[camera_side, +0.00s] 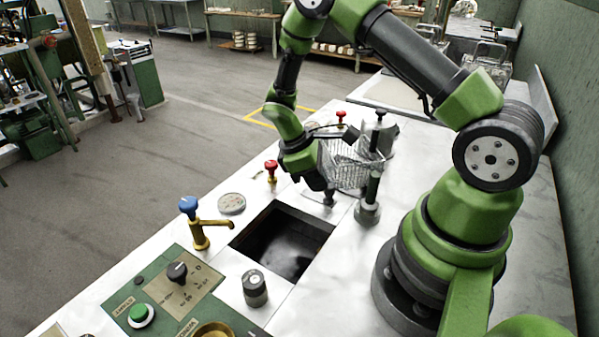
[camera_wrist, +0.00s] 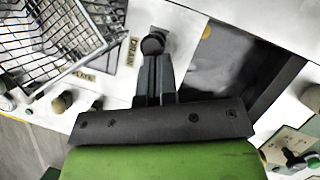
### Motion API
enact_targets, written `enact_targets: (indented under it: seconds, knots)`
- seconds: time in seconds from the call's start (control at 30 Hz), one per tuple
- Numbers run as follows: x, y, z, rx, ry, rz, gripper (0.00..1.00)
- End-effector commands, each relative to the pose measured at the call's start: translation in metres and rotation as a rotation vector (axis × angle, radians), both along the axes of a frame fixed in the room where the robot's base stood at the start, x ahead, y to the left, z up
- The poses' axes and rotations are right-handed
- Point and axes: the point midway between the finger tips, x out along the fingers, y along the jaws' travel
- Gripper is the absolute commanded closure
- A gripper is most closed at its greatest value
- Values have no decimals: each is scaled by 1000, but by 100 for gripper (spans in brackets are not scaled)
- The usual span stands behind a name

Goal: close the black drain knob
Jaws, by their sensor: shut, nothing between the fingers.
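The black drain knob (camera_wrist: 153,42) is a small round dark knob beside a label reading DRAIN in the wrist view. My gripper (camera_wrist: 155,66) is shut and empty, its fingertips right at the knob's near edge in that view. I cannot tell whether they touch it. In the side view my gripper (camera_side: 328,196) points down at the counter beside the far edge of the sunken basin (camera_side: 245,232). There the drain knob cannot be clearly told apart from the dark fingertips. The basin also shows right of the fingers in the wrist view (camera_wrist: 235,62).
A wire basket (camera_side: 340,170) stands close beside my gripper. A grey post (camera_side: 368,207) and a red-topped valve (camera_side: 271,170) stand nearby. A blue-handled brass tap (camera_side: 196,222), a grey cylinder (camera_side: 255,288) and a green control panel (camera_side: 160,298) with another black knob (camera_side: 177,271) lie nearer the camera.

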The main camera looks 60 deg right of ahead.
Motion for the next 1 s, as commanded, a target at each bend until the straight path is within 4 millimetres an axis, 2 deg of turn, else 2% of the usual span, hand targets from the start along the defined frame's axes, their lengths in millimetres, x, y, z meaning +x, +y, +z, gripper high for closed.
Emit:
enact_targets:
  seconds: [0.27,0.53,0.6,0.8,1.0]
  knots:
    - [4,2,-1,-1,0,0,100]
    - [38,19,-6,0,-2,3,100]
    - [45,22,14,-2,-9,2,100]
    - [62,31,57,-1,-7,2,100]
    - [71,36,80,-1,-3,1,100]
